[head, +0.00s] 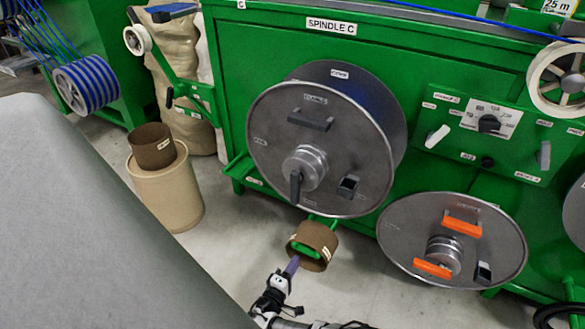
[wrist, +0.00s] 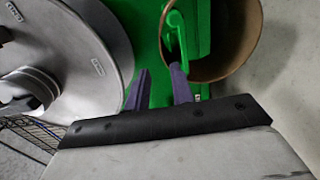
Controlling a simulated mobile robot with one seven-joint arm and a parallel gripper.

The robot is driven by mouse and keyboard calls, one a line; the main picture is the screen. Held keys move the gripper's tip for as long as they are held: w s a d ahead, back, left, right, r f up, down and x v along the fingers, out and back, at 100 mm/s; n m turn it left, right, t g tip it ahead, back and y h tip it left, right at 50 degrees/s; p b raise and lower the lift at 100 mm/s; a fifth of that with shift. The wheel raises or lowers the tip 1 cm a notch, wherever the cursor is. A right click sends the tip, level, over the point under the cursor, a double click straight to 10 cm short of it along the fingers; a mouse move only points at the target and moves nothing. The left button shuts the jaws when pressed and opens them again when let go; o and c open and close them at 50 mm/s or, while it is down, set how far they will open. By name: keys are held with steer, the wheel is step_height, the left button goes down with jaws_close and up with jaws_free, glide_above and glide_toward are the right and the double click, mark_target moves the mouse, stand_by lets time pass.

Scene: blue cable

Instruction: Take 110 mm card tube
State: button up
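A short brown card tube (head: 325,240) with small white labels hangs on a green peg low on the machine, below the big spindle reel. Its size label is too small to read. In the wrist view the tube (wrist: 250,45) is at the upper right, with its open end showing and the green hook (wrist: 173,22) at its left rim. My gripper (head: 291,266) is just below the tube in the head view. In the wrist view its two purple fingers (wrist: 158,88) stand apart with nothing seen between them. The right finger overlaps the tube's lower left rim; I cannot tell if they touch.
Another brown card tube (head: 152,147) sits on a tan drum (head: 170,190) at the left. The grey reel flange (head: 310,160) is above my gripper, and a loose flange with orange handles (head: 455,240) is to the right. A grey surface fills the lower left.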

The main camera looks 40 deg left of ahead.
steer(key=b+x, duration=0.3)
steer(key=x, duration=0.6)
steer(key=shift+b, duration=0.35)
steer(key=shift+a, duration=0.1)
jaws_close()
stand_by(0.5)
steer(key=shift+r+p, duration=0.45)
stand_by(1.2)
steer(key=shift+p+v, duration=0.55)
steer(key=shift+v, duration=0.55)
stand_by(1.2)
